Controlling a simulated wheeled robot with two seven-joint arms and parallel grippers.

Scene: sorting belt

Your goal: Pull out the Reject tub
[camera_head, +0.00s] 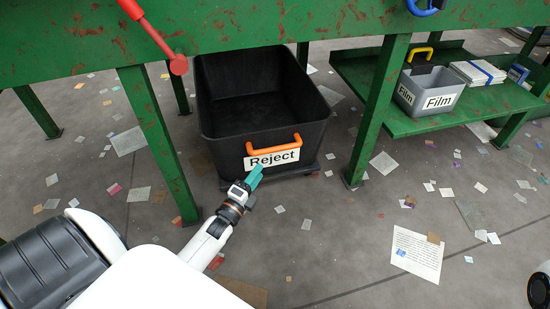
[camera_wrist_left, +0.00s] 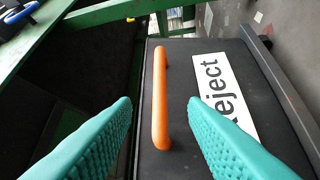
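The Reject tub (camera_head: 222,143) is a black open bin on a low dark base, standing on the floor beneath the green frame. Its front carries a white Reject label (camera_head: 272,158) and an orange handle (camera_head: 274,146). My left gripper (camera_head: 255,174) is just in front of the label, slightly below the handle's left end. In the left wrist view the orange handle (camera_wrist_left: 160,95) lies between the two teal fingers (camera_wrist_left: 160,105), which are open and apart from it. The tub's inside looks dark and empty.
Green legs (camera_head: 160,150) and (camera_head: 376,115) flank the tub. A green shelf (camera_head: 430,118) at right holds a grey Film bin (camera_head: 428,92) and a stack of white sheets (camera_head: 478,72). A red lever (camera_head: 155,35) hangs above. Paper scraps litter the open floor in front.

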